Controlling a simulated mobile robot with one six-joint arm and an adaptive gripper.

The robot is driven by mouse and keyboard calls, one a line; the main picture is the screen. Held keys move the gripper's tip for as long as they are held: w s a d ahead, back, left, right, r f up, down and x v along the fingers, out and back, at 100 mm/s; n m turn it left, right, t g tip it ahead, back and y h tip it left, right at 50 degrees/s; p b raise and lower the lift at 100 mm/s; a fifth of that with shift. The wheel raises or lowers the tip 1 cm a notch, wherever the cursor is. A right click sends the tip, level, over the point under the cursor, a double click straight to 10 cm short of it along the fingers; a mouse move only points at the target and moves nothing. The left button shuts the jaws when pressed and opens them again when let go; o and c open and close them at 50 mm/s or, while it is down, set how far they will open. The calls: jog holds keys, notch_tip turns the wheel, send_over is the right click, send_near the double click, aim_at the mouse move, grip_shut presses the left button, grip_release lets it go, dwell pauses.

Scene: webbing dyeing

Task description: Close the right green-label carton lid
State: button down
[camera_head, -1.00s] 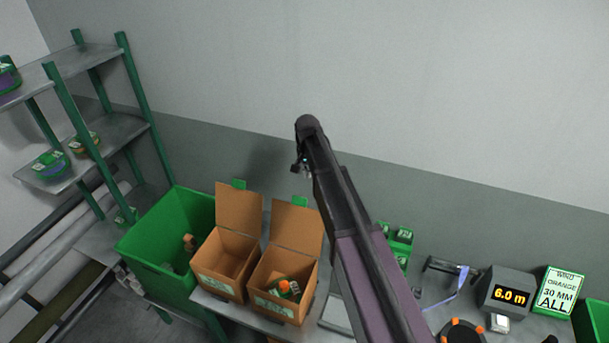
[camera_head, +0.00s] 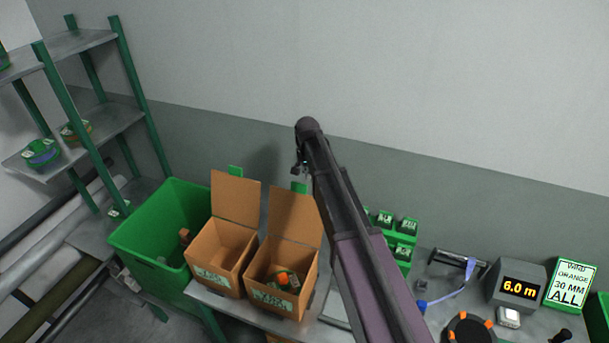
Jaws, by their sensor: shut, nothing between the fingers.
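The right carton (camera_head: 257,272) is an open brown box with a green-printed label (camera_head: 272,302) on its front. Its lid (camera_head: 294,215) stands up at the back, with a green tab (camera_head: 299,187) on its top edge. An orange and green spool (camera_head: 287,279) lies inside. My arm rises across the picture just right of this carton. My gripper (camera_head: 299,168) shows only as a small dark end beneath the arm's tip, in front of or above the lid's top in the picture. It looks empty, and its fingers are mostly hidden.
A left carton (camera_head: 209,258), also with its lid up, stands beside the right one. A green bin (camera_head: 150,262) is further left, near a shelf rack (camera_head: 130,75). Green boxes (camera_head: 404,240), a 6.0 m display (camera_head: 518,290) and a sign (camera_head: 570,284) stand right of my arm.

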jog(key=s, duration=0.1)
jog(key=s+a, duration=0.1)
jog(key=s, duration=0.1)
jog(key=shift+s+a+p, duration=0.2)
jog(key=shift+s+p, duration=0.05)
jog(key=shift+p, duration=0.05)
dwell(0.3)
